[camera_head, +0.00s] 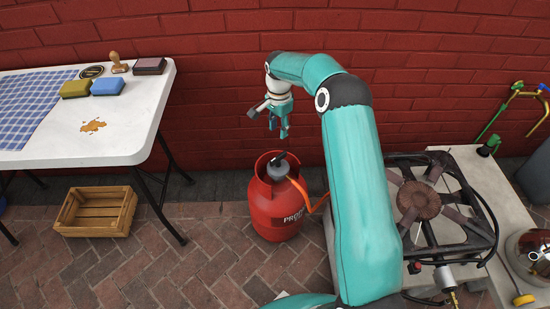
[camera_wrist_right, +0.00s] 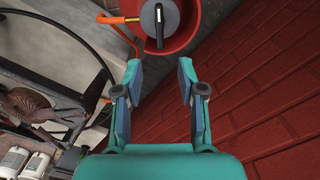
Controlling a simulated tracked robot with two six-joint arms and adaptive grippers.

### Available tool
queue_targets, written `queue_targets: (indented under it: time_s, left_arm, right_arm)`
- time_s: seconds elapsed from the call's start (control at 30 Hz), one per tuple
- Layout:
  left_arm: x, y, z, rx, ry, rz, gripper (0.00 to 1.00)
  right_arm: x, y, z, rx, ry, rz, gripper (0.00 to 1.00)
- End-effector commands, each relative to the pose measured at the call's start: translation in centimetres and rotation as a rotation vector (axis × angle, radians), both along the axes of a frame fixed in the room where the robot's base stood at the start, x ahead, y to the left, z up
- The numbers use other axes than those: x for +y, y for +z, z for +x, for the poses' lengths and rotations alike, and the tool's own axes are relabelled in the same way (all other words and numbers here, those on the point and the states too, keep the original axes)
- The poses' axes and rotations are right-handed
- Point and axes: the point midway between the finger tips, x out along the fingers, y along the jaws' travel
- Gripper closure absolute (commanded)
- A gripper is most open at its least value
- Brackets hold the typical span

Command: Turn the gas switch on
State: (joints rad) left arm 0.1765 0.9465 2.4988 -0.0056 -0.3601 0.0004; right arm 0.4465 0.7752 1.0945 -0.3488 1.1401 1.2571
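A red gas bottle (camera_head: 274,207) stands on the brick floor beside the burner stand. Its grey regulator with the black gas switch (camera_head: 277,161) sits on top, inside the red collar. An orange hose (camera_head: 302,192) leads from it toward the burner. My right gripper (camera_head: 283,134) points down above the bottle, apart from the switch. In the right wrist view, the gripper (camera_wrist_right: 157,68) has its fingers spread with nothing between them. The switch (camera_wrist_right: 159,25) shows beyond the fingertips there, as a dark lever on a grey round body. My left gripper is not in view.
A gas burner (camera_head: 418,200) on a black frame stands right of the bottle, partly behind my right arm. A white table (camera_head: 120,140) with sponges and a stamp is at the left. A wooden crate (camera_head: 96,228) lies on the floor. A red brick wall (camera_head: 230,90) is behind.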

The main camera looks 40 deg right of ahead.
Motion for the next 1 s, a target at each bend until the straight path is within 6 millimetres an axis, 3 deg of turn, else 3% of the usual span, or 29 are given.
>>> queue_targets:
  time_s: [0.3, 0.5, 0.7, 1.0]
  left_arm:
    - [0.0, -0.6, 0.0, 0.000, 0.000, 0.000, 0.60]
    - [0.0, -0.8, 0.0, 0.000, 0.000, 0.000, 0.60]
    - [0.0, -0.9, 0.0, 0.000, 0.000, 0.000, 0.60]
    - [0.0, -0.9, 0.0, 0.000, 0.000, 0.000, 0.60]
  right_arm:
    - [0.1, -7.2, -0.1, 0.004, 0.002, 0.003, 0.60]
    - [0.1, -10.9, -0.1, 0.002, 0.003, 0.002, 0.60]
    - [0.1, -13.0, 0.0, 0.000, 0.003, 0.002, 0.60]
    - [0.1, -13.5, 0.1, -0.002, 0.004, 0.001, 0.60]
